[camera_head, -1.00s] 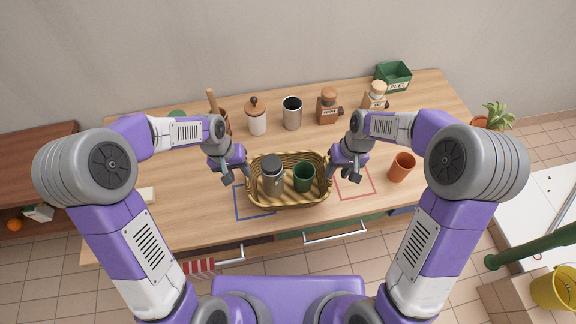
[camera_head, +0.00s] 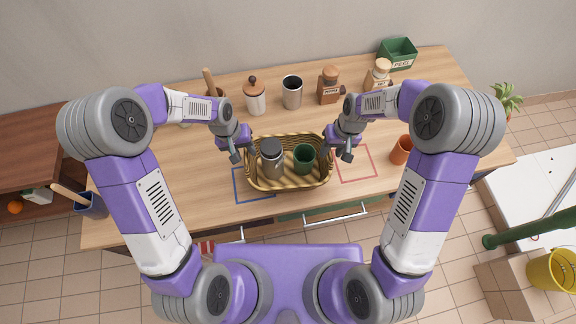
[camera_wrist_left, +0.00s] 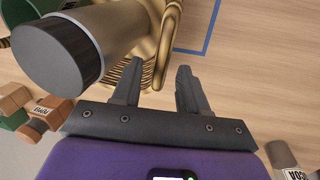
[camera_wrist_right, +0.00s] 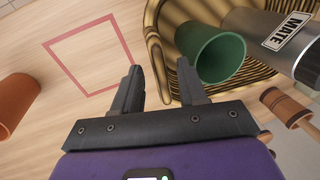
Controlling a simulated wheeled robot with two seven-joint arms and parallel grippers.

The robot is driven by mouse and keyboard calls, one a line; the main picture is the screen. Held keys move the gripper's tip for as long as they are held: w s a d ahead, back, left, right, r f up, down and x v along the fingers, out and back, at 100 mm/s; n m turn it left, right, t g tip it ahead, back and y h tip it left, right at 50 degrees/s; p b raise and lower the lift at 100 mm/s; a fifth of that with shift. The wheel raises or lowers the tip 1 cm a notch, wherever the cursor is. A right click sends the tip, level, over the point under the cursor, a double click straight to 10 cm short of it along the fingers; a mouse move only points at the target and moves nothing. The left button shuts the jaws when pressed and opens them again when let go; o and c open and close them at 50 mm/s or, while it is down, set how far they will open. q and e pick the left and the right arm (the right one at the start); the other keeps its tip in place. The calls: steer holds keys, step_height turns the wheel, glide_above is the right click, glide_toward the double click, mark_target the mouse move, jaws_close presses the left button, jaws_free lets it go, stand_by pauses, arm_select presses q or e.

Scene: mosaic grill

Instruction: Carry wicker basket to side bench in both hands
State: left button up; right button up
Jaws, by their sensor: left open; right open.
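The wicker basket (camera_head: 290,187) sits on the wooden counter near its front edge. It holds a steel canister with a dark lid (camera_head: 271,158) and a green cup (camera_head: 304,158). My left gripper (camera_head: 241,153) is open at the basket's left end; in the left wrist view, the looped handle (camera_wrist_left: 163,50) is close to the open fingers (camera_wrist_left: 157,90). My right gripper (camera_head: 337,153) is open at the right end; in the right wrist view, the basket's end (camera_wrist_right: 153,45) lies just beyond the fingers (camera_wrist_right: 162,88). Contact is unclear.
Blue (camera_head: 240,184) and red (camera_head: 372,177) outlines flank the basket. An orange cup (camera_head: 401,150) stands right. Jars (camera_head: 256,98) and a green box (camera_head: 398,54) stand behind. A brown shelf unit (camera_head: 30,150) is left, a white surface (camera_head: 530,180) right.

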arm_select(q)
steer(key=shift+d+f, duration=0.25)
steer(key=shift+f, duration=0.95)
arm_select(e)
steer(key=shift+a+f, duration=0.25)
steer(key=shift+f, duration=0.95)
arm_select(q)
jaws_close()
arm_select(e)
jaws_close()
